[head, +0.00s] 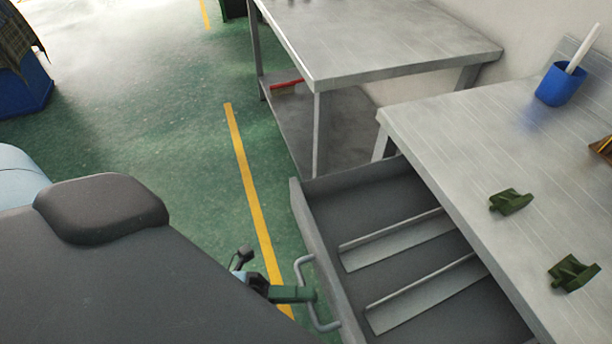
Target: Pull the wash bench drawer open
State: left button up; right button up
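The wash bench (450,130) is a grey metal table at the right. Its drawer (365,187) stands well out from under the bench top, with its dark inside and two light metal dividers in view. The drawer handle (304,263) is a grey bar on the drawer's front, facing left. My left gripper (309,295) is at the middle of the handle, its green fingers shut on the bar. Part of the gripper is hidden behind my own dark body in the foreground. My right gripper is not in view.
Two green parts (511,201) (573,273) and a blue cup (559,85) with a white stick stand on the bench. Another metal table (380,40) is behind, with a red-handled brush on its shelf. Green floor with a yellow line (245,170) is clear left of the drawer.

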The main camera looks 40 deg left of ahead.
pick_arm(q)
jog(key=v, duration=0.6)
jog(key=shift+a+b, duration=0.3)
jog(key=shift+b, duration=0.15)
jog(key=shift+s+f, duration=0.1)
